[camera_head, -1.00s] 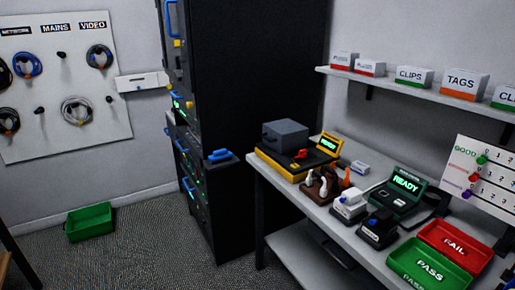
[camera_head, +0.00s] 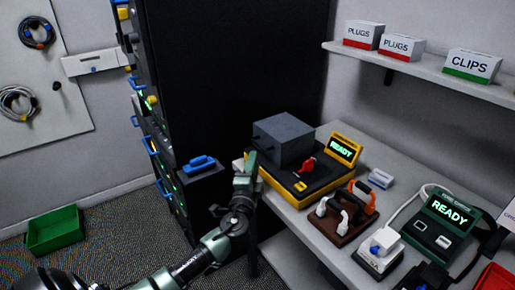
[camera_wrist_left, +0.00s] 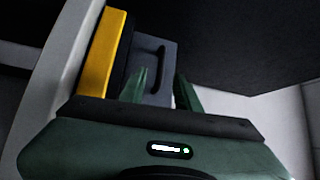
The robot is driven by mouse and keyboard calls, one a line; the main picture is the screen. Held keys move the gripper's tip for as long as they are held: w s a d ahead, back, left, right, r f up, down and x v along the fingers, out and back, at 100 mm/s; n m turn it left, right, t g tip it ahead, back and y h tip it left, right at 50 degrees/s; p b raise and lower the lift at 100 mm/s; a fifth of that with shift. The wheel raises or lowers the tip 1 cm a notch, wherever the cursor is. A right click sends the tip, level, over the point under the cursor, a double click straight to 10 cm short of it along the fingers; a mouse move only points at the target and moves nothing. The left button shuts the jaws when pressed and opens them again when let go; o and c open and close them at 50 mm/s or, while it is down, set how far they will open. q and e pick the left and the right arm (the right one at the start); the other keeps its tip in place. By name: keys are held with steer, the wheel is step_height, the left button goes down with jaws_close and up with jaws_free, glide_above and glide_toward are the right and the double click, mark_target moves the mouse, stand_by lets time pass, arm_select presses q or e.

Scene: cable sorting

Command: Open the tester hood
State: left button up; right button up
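The tester is a yellow and black case (camera_head: 276,189) with a lit READY screen (camera_head: 343,149) on the near left end of the bench. Its grey box-shaped hood (camera_head: 284,138) sits down on the left part of the case. In the left wrist view the hood (camera_wrist_left: 160,92) shows a dark bar handle (camera_wrist_left: 158,66) on its face. My left gripper (camera_head: 247,160) is at the hood's left side. In the left wrist view its two green fingers (camera_wrist_left: 162,88) are apart, with the handle just beyond and between them. I cannot tell any contact. My right gripper is not in view.
A red key-like part (camera_head: 307,165) sits on the tester beside the hood. A brown tool rack (camera_head: 343,216), a white plug unit (camera_head: 379,250) and a green READY device (camera_head: 441,223) stand to the right. A dark rack cabinet (camera_head: 230,70) rises behind on the left.

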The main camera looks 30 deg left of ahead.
mark_target(278, 140)
arm_select(q)
steer(key=x, duration=0.7)
steer(key=shift+p, duration=0.45)
steer(key=shift+w+r, duration=0.1)
steer(key=shift+r, duration=0.05)
jaws_close()
stand_by(0.8)
